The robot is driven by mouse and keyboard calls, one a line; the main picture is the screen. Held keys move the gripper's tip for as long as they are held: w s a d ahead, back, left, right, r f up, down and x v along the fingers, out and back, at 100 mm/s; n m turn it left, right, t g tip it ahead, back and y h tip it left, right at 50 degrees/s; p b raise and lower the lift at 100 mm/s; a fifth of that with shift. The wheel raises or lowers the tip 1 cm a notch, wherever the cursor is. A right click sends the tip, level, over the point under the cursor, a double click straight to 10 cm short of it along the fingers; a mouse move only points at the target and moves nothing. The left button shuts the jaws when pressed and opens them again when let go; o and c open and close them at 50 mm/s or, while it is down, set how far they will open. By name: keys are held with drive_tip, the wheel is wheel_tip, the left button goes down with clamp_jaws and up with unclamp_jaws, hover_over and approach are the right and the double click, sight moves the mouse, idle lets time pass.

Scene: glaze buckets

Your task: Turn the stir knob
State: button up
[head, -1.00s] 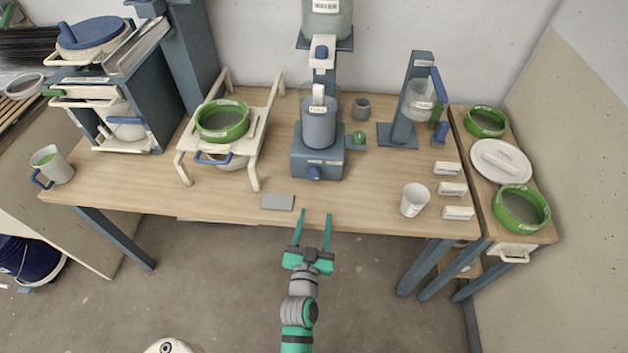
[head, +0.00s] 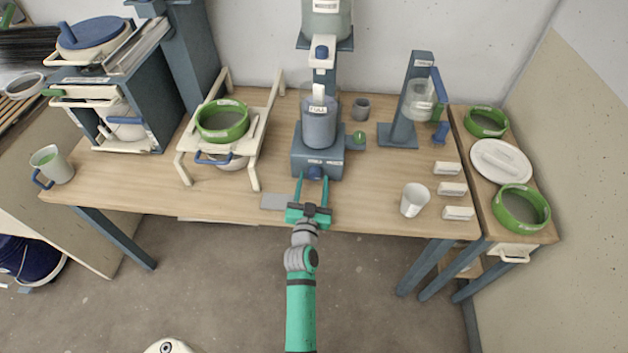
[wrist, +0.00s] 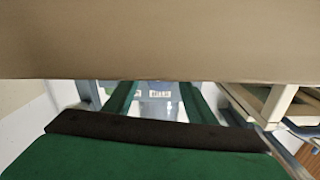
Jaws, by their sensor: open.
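The stir knob (head: 315,172) is a small blue knob low on the front of the blue-grey stirring stand (head: 318,155). A labelled grey-blue container (head: 319,124) stands on that stand. My gripper (head: 312,184) is open, with its two green fingers pointing at the stand's front. The fingertips lie on either side of the knob in the head view; I cannot tell whether they touch it. In the wrist view the fingers (wrist: 155,100) spread toward the labelled stand (wrist: 160,92), and the knob itself cannot be made out.
A grey flat plate (head: 274,201) lies just left of my gripper. A white cup (head: 414,200) and several white labelled blocks (head: 452,189) are to the right. A cream rack (head: 256,172) with a green-rimmed sieve (head: 222,121) stands left. The table's front edge is under my arm.

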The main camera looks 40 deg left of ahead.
drive_tip(key=shift+w+a, duration=0.25)
drive_tip(key=shift+w, duration=0.15)
drive_tip(key=c, duration=1.1)
drive_tip(key=shift+o, duration=0.3)
drive_tip(key=shift+n, duration=0.4)
drive_tip(key=shift+n, duration=2.5)
drive_tip(key=o, duration=1)
